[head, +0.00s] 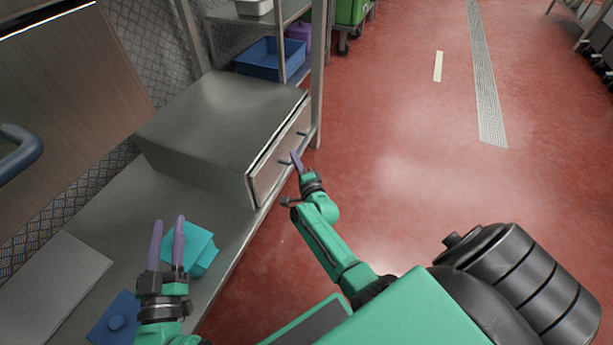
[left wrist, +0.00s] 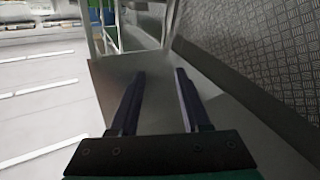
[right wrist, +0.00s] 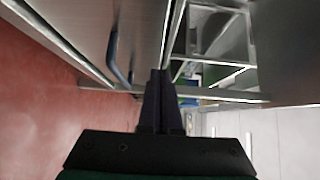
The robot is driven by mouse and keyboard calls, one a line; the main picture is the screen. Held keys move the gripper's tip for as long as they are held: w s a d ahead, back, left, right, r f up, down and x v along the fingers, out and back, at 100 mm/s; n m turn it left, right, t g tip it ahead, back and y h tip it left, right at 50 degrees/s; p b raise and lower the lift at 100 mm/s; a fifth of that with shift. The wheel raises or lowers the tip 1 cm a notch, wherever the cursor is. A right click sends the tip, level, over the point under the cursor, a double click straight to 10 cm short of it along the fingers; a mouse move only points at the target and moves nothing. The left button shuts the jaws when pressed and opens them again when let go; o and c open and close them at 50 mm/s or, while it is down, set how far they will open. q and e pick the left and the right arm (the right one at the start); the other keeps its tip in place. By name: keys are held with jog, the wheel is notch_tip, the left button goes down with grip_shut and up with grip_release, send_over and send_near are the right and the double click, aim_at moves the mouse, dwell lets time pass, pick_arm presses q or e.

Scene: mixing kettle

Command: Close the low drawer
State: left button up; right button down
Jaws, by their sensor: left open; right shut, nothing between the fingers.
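The low drawer is in a grey metal box on the counter, and its front panel (head: 275,160) faces right in the head view. A narrow dark gap shows between panel and box, so it looks slightly out. The drawer handle (right wrist: 118,58) shows in the right wrist view, left of the fingertips. My right gripper (head: 296,160) is shut and empty, its tips at the drawer front by the handle; I cannot tell whether they touch. It also shows in the right wrist view (right wrist: 161,75). My left gripper (head: 167,225) is open and empty above the counter, short of the box.
A teal container (head: 203,250) and a blue lidded container (head: 115,318) sit on the counter near my left gripper. A shelf rack with a blue bin (head: 270,58) stands behind the box. The red floor (head: 420,170) right of the counter is clear.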

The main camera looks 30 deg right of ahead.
pick_arm(q)
jog(key=s+d+f+g+y+p, duration=0.1)
jog(key=s+f+g+p, duration=0.2)
jog(key=s+f+g, duration=0.3)
jog(key=s+f, duration=0.5)
jog(key=f, duration=0.3)
jog(key=shift+f+n, duration=0.15)
jog(key=shift+n, duration=0.15)
pick_arm(e)
jog(key=s+a, duration=0.1)
jog(key=s, duration=0.7)
jog(key=shift+s+a, duration=0.15)
jog(key=shift+a, duration=0.05)
